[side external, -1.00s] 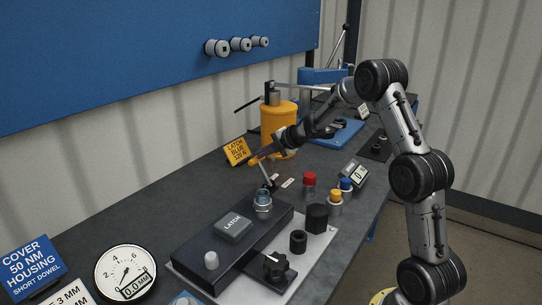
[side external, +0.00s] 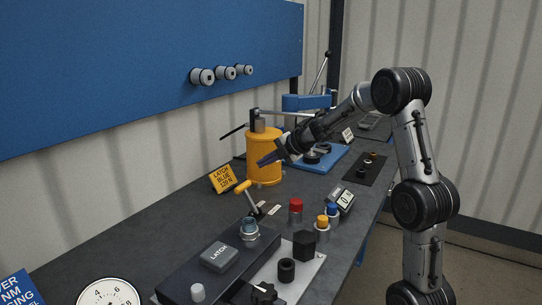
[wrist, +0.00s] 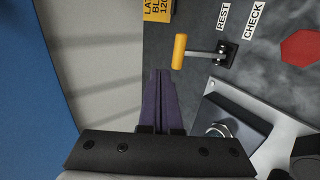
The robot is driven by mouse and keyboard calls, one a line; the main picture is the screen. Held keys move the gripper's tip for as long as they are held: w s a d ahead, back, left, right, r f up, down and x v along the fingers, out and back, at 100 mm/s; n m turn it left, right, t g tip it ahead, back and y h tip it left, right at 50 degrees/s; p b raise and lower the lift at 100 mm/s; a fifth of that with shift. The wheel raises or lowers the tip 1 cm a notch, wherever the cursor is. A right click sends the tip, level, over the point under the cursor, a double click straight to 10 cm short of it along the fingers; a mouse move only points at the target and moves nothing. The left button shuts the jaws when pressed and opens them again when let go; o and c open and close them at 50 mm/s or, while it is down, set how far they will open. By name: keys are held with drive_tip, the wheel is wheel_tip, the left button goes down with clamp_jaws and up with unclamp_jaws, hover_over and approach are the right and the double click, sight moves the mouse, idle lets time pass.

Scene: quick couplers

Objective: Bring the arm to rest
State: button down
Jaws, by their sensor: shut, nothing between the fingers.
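My gripper (side external: 265,160) is shut and empty, in the air in front of the yellow cylinder and above the bench. Its dark purplish fingers also show together in the wrist view (wrist: 160,95). A lever with an orange handle (side external: 243,187) stands tilted on the bench below the gripper, apart from it. In the wrist view the orange handle (wrist: 180,52) lies right of the fingertips, with REST (wrist: 224,17) and CHECK (wrist: 254,20) labels beside its base. A metal coupler with a bluish top (side external: 250,230) sits on the dark fixture behind the LATCH block (side external: 219,256).
The yellow cylinder (side external: 264,165) stands close behind the gripper. A yellow card (side external: 222,178) reads LATCH BLUE 120 N. Red (side external: 296,205), orange (side external: 322,220) and blue (side external: 333,209) topped parts stand near a small display (side external: 341,200). The blue wall panel (side external: 140,70) borders the left.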

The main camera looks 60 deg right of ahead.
drive_tip(key=s+a+r+m+t, duration=0.2)
drive_tip(key=s+a+r+t, duration=0.1)
drive_tip(key=a+r, duration=0.7)
drive_tip(key=s+a+r+m+t, duration=0.15)
drive_tip(key=s+a+r, duration=0.25)
drive_tip(key=a+r, duration=0.6)
drive_tip(key=s+a+f+m+g, duration=0.2)
drive_tip(key=s+f+m+g, duration=0.2)
drive_tip(key=s+f+m, duration=0.3)
drive_tip(key=s+a+f+m+g, duration=0.3)
drive_tip(key=s+f+m+g, duration=0.2)
drive_tip(key=s+f, duration=0.7)
drive_tip(key=s+m, duration=0.2)
drive_tip(key=s, duration=0.4)
drive_tip(key=shift+m+g, duration=0.25)
